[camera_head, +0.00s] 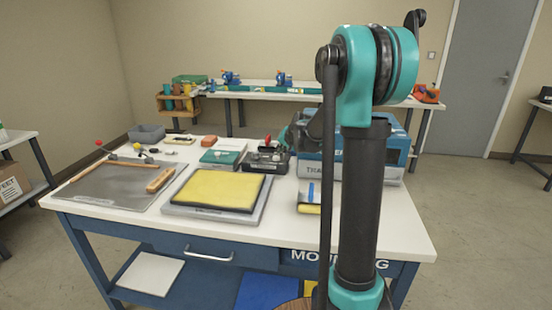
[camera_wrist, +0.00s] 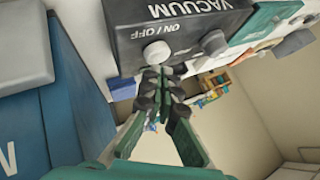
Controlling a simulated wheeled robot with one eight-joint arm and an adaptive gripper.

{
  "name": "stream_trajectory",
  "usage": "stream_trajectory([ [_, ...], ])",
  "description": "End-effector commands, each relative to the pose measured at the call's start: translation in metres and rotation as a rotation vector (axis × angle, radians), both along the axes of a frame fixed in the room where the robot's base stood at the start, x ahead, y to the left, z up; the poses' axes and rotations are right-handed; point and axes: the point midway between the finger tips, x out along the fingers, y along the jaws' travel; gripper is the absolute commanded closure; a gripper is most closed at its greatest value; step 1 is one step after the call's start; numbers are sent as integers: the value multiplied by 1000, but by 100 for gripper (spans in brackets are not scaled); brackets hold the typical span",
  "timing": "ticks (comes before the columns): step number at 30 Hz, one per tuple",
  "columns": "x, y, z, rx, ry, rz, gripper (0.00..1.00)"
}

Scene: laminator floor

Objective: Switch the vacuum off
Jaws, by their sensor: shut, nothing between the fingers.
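The vacuum box (camera_wrist: 180,22) is dark grey and fills the top of the wrist view, its lettering upside down. Its front has an "ON / OFF" label, a round white button (camera_wrist: 156,52) and a grey knob (camera_wrist: 214,42) to the right. My gripper (camera_wrist: 157,78) is shut and empty, its fingertips just below the white button in the picture. I cannot tell whether they touch it. In the head view the vacuum box (camera_head: 266,162) stands on the white table, with my gripper near its right side, partly hidden by my arm.
A blue and grey machine (camera_head: 395,152) stands right of the vacuum box. A yellow pad (camera_head: 215,191) lies in front of it. A grey mat (camera_head: 112,187) with a wooden bar is at left. The table's front right corner is clear.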

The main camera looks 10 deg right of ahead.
Motion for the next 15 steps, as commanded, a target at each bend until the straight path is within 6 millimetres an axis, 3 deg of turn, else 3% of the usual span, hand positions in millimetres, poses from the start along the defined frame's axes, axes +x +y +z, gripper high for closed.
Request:
stream_trajectory([
  [7, 0, 0, 3, 0, 0, 0, 100],
  [15, 0, 0, 26, 0, 0, 0, 100],
])
